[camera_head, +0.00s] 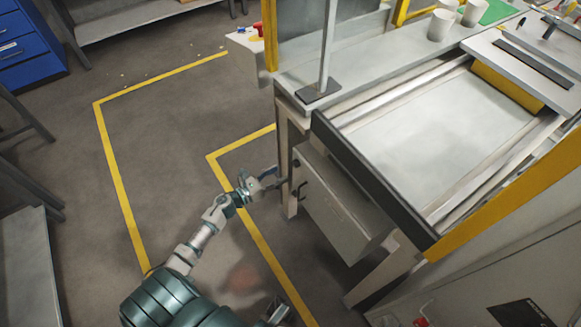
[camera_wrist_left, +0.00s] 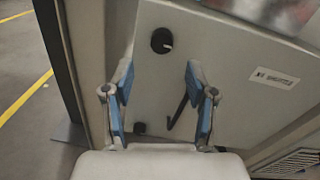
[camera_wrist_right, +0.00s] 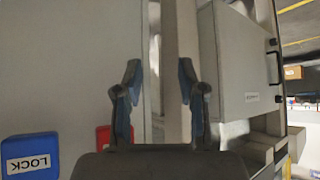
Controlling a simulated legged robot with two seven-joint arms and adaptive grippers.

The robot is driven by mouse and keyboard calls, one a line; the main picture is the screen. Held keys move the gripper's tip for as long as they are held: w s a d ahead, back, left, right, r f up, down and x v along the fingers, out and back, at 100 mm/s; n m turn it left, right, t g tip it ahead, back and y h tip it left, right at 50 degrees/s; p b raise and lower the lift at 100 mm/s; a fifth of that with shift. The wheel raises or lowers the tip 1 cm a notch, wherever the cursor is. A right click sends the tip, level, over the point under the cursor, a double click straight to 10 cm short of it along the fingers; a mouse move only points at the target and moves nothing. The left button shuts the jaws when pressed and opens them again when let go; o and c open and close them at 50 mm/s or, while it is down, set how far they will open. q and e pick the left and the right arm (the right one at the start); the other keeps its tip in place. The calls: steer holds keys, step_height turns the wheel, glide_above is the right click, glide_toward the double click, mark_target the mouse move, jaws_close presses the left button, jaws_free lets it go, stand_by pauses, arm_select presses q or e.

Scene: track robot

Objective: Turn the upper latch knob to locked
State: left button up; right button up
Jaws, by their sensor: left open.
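A grey cabinet (camera_head: 335,213) hangs under the bench. In the left wrist view, its door (camera_wrist_left: 225,60) carries a round black upper latch knob (camera_wrist_left: 161,40) with a small pale mark at its lower right. A lower black knob (camera_wrist_left: 140,128) and a dark bar handle (camera_wrist_left: 177,113) are below it. My left gripper (camera_head: 272,181) is open and empty, close in front of the door; in its wrist view the upper knob is beyond the fingertips (camera_wrist_left: 158,78), apart from them. My right gripper (camera_wrist_right: 159,78) is open and empty, well away from the knob.
A bench leg (camera_wrist_left: 87,65) stands left of the door. The bench top (camera_head: 430,130) overhangs the cabinet. In the right wrist view are a blue box marked LOCK (camera_wrist_right: 30,155) and a red box (camera_wrist_right: 103,138). Floor (camera_head: 160,130) with yellow lines is clear on the left.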

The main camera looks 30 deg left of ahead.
mark_target(296, 164)
arm_select(q)
steer(key=x, duration=0.6)
jaws_close()
